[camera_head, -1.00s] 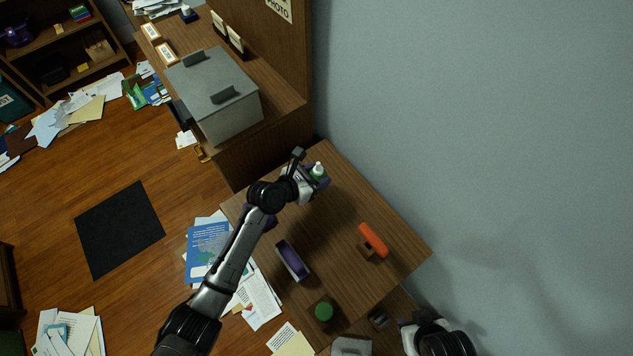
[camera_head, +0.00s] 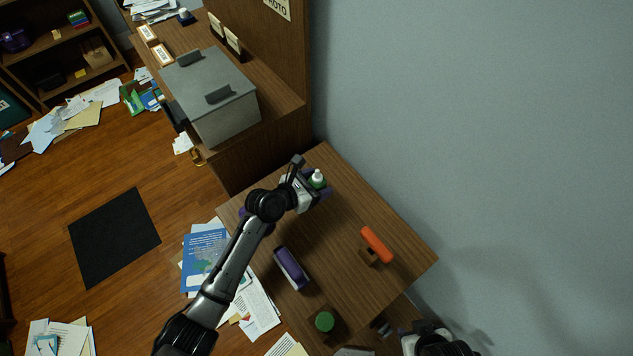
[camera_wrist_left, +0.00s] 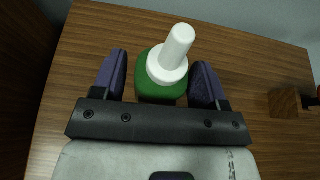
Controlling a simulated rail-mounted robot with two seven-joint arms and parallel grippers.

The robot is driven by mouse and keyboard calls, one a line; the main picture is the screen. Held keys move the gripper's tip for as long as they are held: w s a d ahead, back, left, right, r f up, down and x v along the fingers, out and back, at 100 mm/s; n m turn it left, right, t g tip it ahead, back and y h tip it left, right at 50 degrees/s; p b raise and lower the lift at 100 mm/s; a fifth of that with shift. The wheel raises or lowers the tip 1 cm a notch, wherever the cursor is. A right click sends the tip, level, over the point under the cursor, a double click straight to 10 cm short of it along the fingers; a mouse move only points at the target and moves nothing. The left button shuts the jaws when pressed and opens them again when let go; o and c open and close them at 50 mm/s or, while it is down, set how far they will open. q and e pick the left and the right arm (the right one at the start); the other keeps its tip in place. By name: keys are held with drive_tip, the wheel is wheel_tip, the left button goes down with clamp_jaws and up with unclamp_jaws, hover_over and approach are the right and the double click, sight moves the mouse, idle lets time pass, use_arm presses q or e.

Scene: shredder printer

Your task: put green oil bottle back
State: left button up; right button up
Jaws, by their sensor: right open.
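The green oil bottle (camera_head: 317,181), with a white cap and nozzle, stands near the far corner of the small wooden table (camera_head: 340,225). It also shows in the left wrist view (camera_wrist_left: 165,65). My left gripper (camera_head: 314,187) is around it, with one purple finger on each side. In the left wrist view a gap shows at the left finger, while the right finger is very close to the bottle; contact there is unclear. My right gripper (camera_head: 425,335) is at the bottom edge of the head view, partly cut off, its fingers not clearly seen.
On the table are a purple object (camera_head: 291,268), an orange object (camera_head: 377,244) by a small wooden block (camera_head: 367,257), and a round green object (camera_head: 325,321). A higher cabinet with a grey box (camera_head: 210,95) adjoins the table. A wall rises at right.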

use_arm(q)
drive_tip(key=shift+o, duration=0.2)
drive_tip(key=shift+r, duration=0.15)
drive_tip(key=shift+s+a+r, duration=0.15)
drive_tip(key=shift+a+r, duration=0.1)
drive_tip(key=p+v, duration=0.4)
drive_tip(key=v, duration=0.7)
drive_tip(key=shift+s, duration=0.15)
drive_tip(key=shift+a, duration=0.1)
